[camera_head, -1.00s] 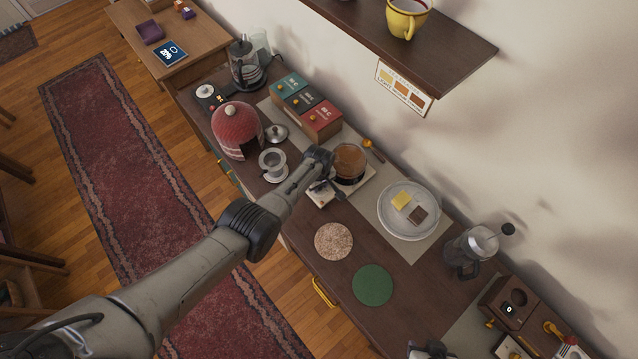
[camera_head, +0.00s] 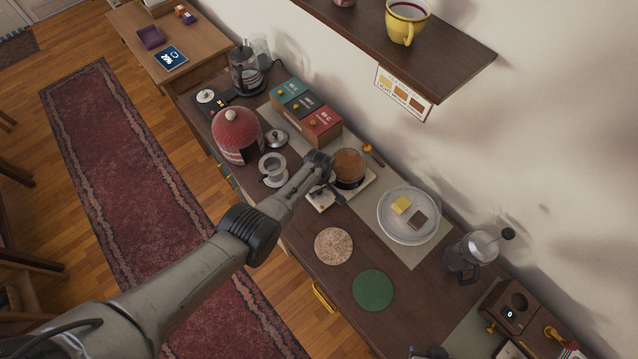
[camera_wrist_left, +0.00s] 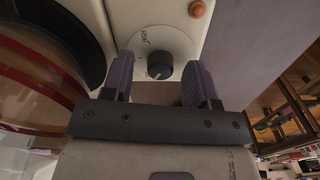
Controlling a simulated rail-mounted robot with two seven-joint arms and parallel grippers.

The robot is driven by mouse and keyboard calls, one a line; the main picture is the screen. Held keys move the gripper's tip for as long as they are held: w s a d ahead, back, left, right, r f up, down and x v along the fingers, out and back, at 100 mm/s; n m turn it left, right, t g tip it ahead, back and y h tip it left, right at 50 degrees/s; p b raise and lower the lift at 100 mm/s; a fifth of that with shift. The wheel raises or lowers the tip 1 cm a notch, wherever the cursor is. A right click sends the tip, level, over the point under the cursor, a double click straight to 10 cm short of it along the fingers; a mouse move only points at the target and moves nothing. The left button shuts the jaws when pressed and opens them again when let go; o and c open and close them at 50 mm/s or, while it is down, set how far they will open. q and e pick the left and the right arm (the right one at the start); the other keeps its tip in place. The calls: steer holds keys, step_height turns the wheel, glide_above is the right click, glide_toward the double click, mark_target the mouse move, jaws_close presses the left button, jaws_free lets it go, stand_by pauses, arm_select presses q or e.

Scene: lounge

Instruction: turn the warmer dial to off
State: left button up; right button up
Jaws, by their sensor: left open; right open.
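A pale mark shows on the dial's lower edge. My left gripper (camera_wrist_left: 156,80) is open, with one finger on each side of the dial and gaps showing. In the head view its wrist hides the dial. My right gripper (camera_head: 428,352) is only partly in view at the bottom edge.
An orange-brown light or button (camera_wrist_left: 197,9) sits near the dial. A white dripper (camera_head: 273,167), a red domed cosy (camera_head: 237,132) and a glass plate (camera_head: 408,213) stand nearby. Cork (camera_head: 333,245) and green (camera_head: 373,290) round mats lie in front.

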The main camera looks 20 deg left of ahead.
arm_select(q)
steer(key=shift+r+p, duration=0.3)
steer(key=shift+r, duration=0.2)
step_height(320, 180, up, 13)
steer(key=p, duration=0.5)
steer(key=shift+f, duration=0.15)
